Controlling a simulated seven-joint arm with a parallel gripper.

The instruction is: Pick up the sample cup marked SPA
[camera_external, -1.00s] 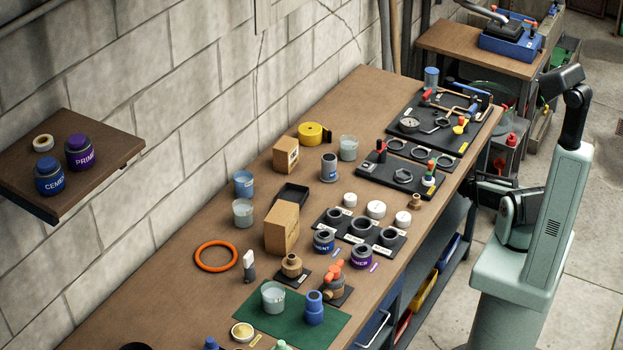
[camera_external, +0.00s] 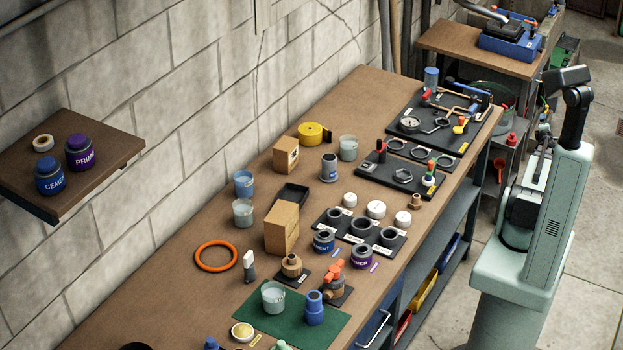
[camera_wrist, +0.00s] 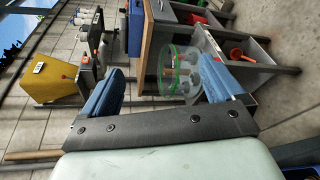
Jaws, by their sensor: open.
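Several clear cups stand on the bench in the external view: one at the back (camera_external: 348,148), one at the left (camera_external: 243,212), one on the green mat (camera_external: 273,298), and a bluish one (camera_external: 243,184). No SPA marking is readable on any of them, so I cannot tell which is the SPA cup. My gripper (camera_wrist: 162,85) is open and empty in the wrist view, its two blue-padded fingers spread wide. It is away from the bench-top cups; in the external view my arm is folded at the right, beyond the bench's edge, and the fingers are not clear.
The bench (camera_external: 160,290) holds a cardboard box (camera_external: 282,228), an orange ring (camera_external: 216,257), a black fittings tray (camera_external: 360,232) and tool boards (camera_external: 445,120). A wall shelf (camera_external: 110,155) is at the left. A clear green-rimmed tub (camera_wrist: 180,72) shows beyond my fingers. Open floor surrounds my base.

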